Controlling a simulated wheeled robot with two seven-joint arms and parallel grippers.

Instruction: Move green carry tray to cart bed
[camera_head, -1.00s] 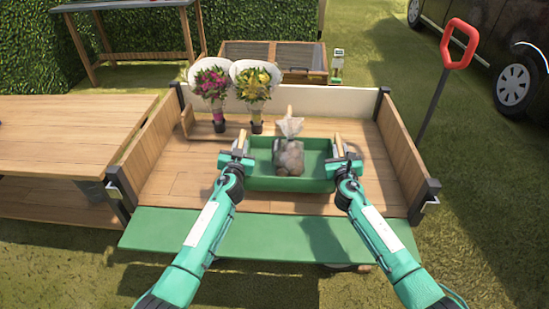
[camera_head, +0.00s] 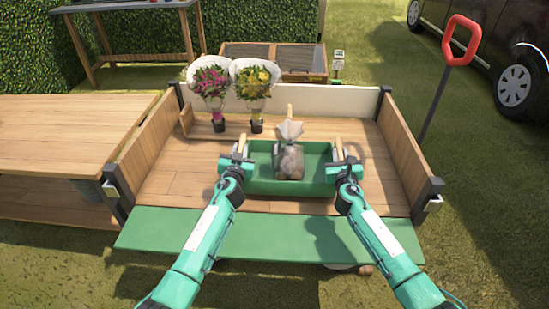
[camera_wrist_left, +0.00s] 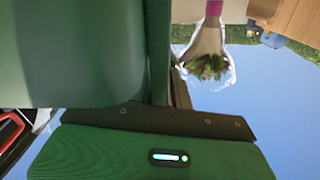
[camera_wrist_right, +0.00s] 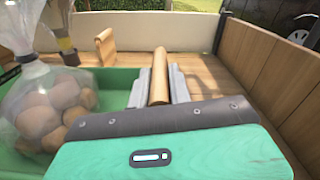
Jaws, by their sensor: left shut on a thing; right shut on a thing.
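The green carry tray (camera_head: 262,184) is inside the cart, over the wooden cart bed (camera_head: 180,182) near its front edge. I cannot tell whether its base touches the bed. A clear bag of round brown items (camera_head: 289,160) sits in the tray and also shows in the right wrist view (camera_wrist_right: 48,105). My left gripper (camera_head: 240,152) is shut on the tray's left wooden handle. My right gripper (camera_head: 339,152) is shut on the right wooden handle, seen between its jaws in the right wrist view (camera_wrist_right: 159,78). The left wrist view shows the tray wall (camera_wrist_left: 75,55) close up.
Two wrapped bouquets, one pink (camera_head: 211,85) and one yellow (camera_head: 253,85), stand at the back left of the bed. Wooden side walls (camera_head: 405,155) flank the bed. A green tailgate (camera_head: 180,230) hangs at the front. A wooden table (camera_head: 65,130) is left.

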